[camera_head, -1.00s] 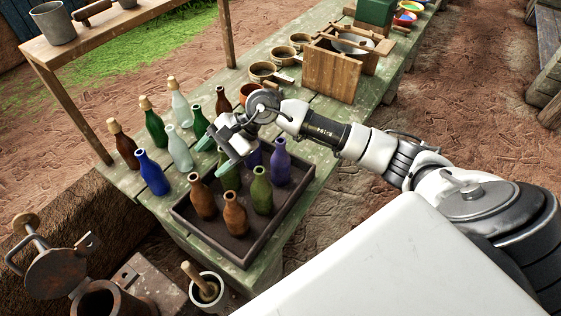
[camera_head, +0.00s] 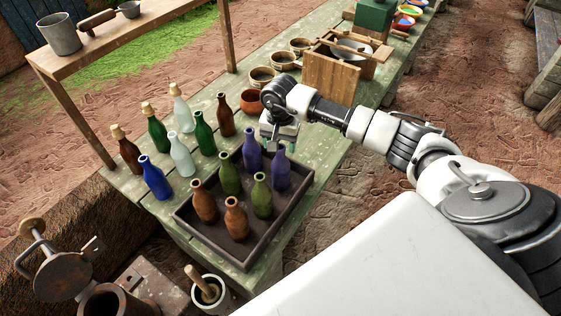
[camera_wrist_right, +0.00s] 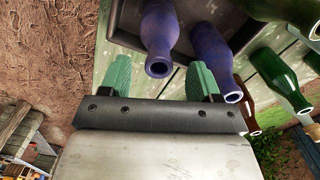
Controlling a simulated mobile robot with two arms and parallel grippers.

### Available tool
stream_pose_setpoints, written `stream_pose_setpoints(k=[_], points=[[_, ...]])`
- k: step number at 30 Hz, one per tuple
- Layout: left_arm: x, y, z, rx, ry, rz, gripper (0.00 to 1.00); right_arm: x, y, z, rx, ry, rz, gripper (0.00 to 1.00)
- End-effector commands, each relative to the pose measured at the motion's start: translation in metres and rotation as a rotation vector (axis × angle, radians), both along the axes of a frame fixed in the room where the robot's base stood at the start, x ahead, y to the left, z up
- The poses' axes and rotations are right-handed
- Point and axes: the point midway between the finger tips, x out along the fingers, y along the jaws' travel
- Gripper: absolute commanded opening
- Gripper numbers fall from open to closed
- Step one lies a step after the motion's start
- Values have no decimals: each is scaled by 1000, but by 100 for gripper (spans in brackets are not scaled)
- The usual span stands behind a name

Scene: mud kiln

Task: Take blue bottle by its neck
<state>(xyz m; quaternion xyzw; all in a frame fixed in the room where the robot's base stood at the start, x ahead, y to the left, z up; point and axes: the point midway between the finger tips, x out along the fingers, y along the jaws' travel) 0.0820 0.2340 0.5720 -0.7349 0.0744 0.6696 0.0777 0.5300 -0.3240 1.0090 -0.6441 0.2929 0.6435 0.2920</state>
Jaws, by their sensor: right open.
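A blue bottle (camera_head: 155,180) stands on the green table, left of the dark tray (camera_head: 190,228). Two violet-blue bottles (camera_head: 252,152) (camera_head: 281,172) stand upright in the tray's far right part. My right gripper (camera_head: 280,146) is open and empty, beside the tops of these two bottles. In the right wrist view its green fingers (camera_wrist_right: 158,80) point toward them. One violet bottle's mouth (camera_wrist_right: 158,67) appears between the fingers; the other bottle (camera_wrist_right: 212,55) is partly behind the right finger. I cannot tell the depth between fingers and necks. My left gripper is out of view.
Brown bottles (camera_head: 236,218) and green bottles (camera_head: 262,196) share the tray. Several more bottles stand to its left, close together. An orange clay pot (camera_head: 251,101) and a wooden box (camera_head: 331,77) stand farther back on the table.

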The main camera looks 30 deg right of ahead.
Motion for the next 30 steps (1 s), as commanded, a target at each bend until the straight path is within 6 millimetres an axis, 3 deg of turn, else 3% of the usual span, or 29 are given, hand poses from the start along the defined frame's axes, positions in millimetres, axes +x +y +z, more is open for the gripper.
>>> stream_pose_setpoints(k=[3,9,16,27,30], points=[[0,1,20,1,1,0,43,-4,1,-14,3,7,-2,62],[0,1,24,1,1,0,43,-2,0,-37,2,1,-1,62],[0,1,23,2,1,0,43,-2,0,-40,1,0,-1,62],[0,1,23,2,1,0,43,-2,0,-39,1,0,-1,7],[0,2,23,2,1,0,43,-2,0,-39,1,0,-1,7]])
